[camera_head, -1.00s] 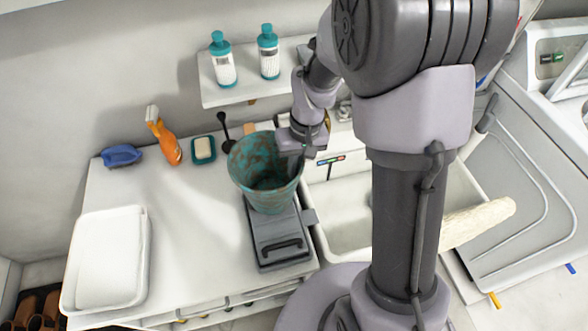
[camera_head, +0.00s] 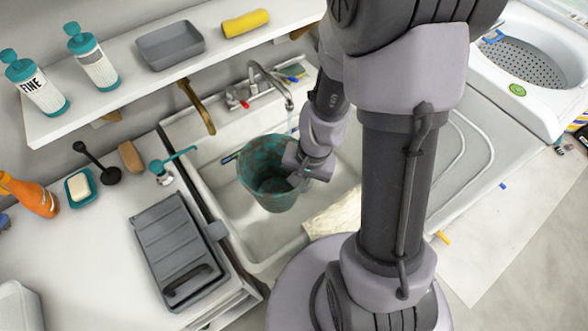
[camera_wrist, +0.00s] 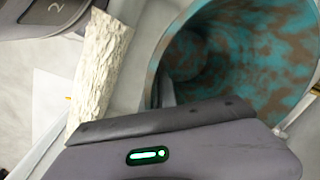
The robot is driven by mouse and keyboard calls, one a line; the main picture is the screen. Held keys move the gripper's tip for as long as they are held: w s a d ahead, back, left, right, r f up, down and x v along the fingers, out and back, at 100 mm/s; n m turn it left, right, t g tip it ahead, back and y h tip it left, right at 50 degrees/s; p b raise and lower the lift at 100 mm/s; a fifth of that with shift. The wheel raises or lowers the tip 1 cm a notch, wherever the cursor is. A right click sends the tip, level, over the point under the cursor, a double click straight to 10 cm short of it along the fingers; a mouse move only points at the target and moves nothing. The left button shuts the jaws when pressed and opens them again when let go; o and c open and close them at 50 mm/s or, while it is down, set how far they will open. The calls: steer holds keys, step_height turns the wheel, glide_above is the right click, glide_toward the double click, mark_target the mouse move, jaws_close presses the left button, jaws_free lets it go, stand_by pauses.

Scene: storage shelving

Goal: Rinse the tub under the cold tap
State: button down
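The tub (camera_head: 262,180) is teal with brown stains, open end up and slightly tilted, over the sink basin (camera_head: 262,245). My gripper (camera_head: 297,166) is at its right rim and appears shut on that wall; the fingertips are partly hidden. In the wrist view the tub's stained inside (camera_wrist: 225,60) shows beyond the gripper body. The tap (camera_head: 262,85) is on the back wall of the sink, its spout ending just behind and above the tub's right side. A red-marked handle (camera_head: 238,98) is on its left and a blue-marked one (camera_head: 293,77) on its right. A faint pale streak shows below the spout; I cannot tell if it is water.
A grey lidded box or board (camera_head: 175,250) lies on the counter left of the sink. A pale rough roll (camera_head: 333,215) lies at the sink's front right. A shelf (camera_head: 130,95) overhangs the back.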

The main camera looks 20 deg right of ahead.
steer(key=w+d+f+p, duration=0.2)
steer(key=w+d, duration=0.2)
steer(key=w, duration=0.2)
steer(key=w+d+f+p, duration=0.2)
steer(key=w+d+p, duration=0.1)
steer(key=w+d, duration=0.2)
steer(key=shift+w+f, duration=0.35)
steer(key=shift+w, duration=0.7)
stand_by(0.6)
steer(key=s+a+b, duration=0.6)
steer(key=s+b, duration=0.1)
steer(key=s, duration=0.2)
steer(key=s+a+r+p, duration=0.1)
steer(key=r+p, duration=0.2)
steer(key=r, duration=0.1)
steer(key=s+a+r+p, duration=0.1)
steer(key=s+r+p, duration=0.1)
steer(key=r+p, duration=0.1)
steer(key=s+a+r+p, duration=0.1)
steer(key=r+p, duration=0.2)
steer(key=r, duration=0.2)
steer(key=shift+s, duration=0.15)
stand_by(0.8)
